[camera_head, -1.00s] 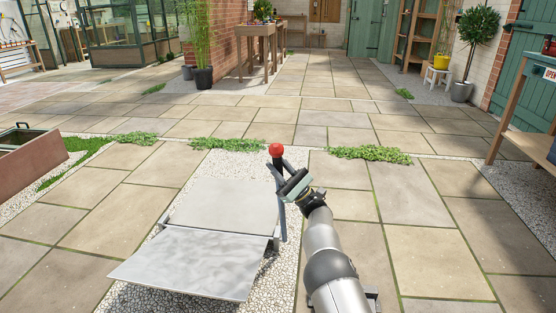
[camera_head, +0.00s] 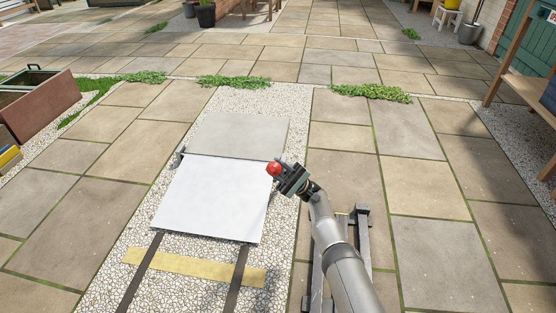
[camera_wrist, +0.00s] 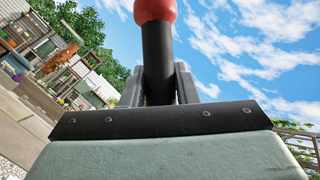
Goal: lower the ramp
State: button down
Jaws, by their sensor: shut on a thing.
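The ramp (camera_head: 212,198) is a bright pale panel hinged to a grey plate (camera_head: 238,135) on the gravel strip. It slopes toward me, and its near edge lies by the far ends of two dark rails. I cannot tell whether that edge touches the ground. The lever's red knob (camera_head: 274,168) is beside the ramp's right edge, low and leaning toward me. My gripper (camera_head: 286,176) is shut on the lever just below the knob. In the wrist view, the fingers stand on both sides of the black shaft (camera_wrist: 157,60), below the red knob (camera_wrist: 155,10).
Dark rails (camera_head: 141,270) and a yellow strip (camera_head: 195,266) lie on the gravel in front of the ramp. A brown planter box (camera_head: 45,105) stands at the left. A wooden bench (camera_head: 515,60) stands at the right. The paving between is clear.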

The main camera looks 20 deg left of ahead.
jog(key=shift+s+d+f+n+g+h+b, duration=0.15)
jog(key=shift+s+f+g+b, duration=0.15)
jog(key=shift+f, duration=0.2)
jog(key=shift+s+a+f+n+g+h+b, duration=0.1)
jog(key=shift+s+f+n+h+b, duration=0.05)
jog(key=shift+s+f, duration=0.3)
jog(key=c, duration=1.1)
grip_release()
jog(key=shift+w+d+r, duration=0.1)
jog(key=shift+w+r, duration=0.05)
